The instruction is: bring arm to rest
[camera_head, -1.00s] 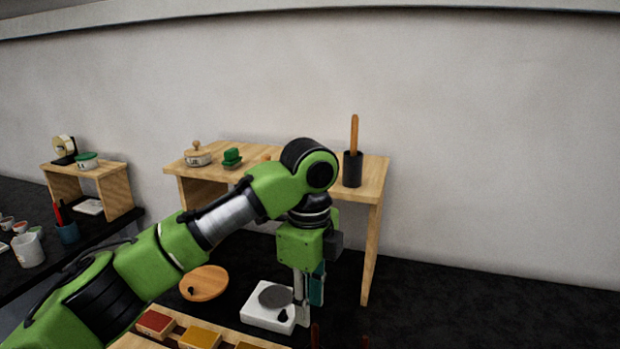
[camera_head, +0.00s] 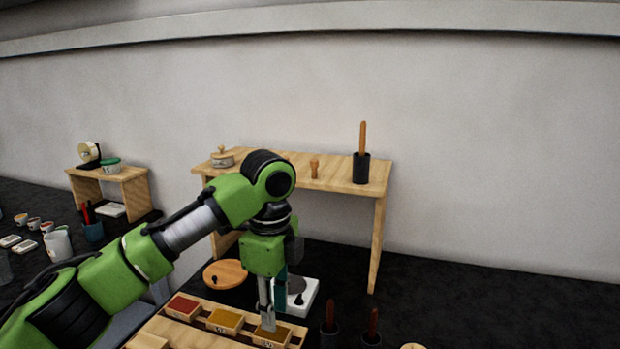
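My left arm comes in from the left, bends at a dark joint and points its gripper (camera_head: 267,322) down. The grey fingers hang over the small boxes at the front of the workbench and overlap the rightmost yellow box (camera_head: 283,337) in the picture. The fingers show nearly side-on, so I cannot tell whether they are open or shut. A teal piece (camera_head: 280,289) shows right beside them; I cannot tell whether it is held or part of the gripper. My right gripper is not in view.
A wooden shelf (camera_head: 335,177) stands behind the arm, with a dark holder (camera_head: 361,169) on it. A white scale-like device (camera_head: 305,297) and a round wooden board (camera_head: 225,274) lie nearby. Two dark handled pots (camera_head: 330,336) stand front right. The dark surface at right is clear.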

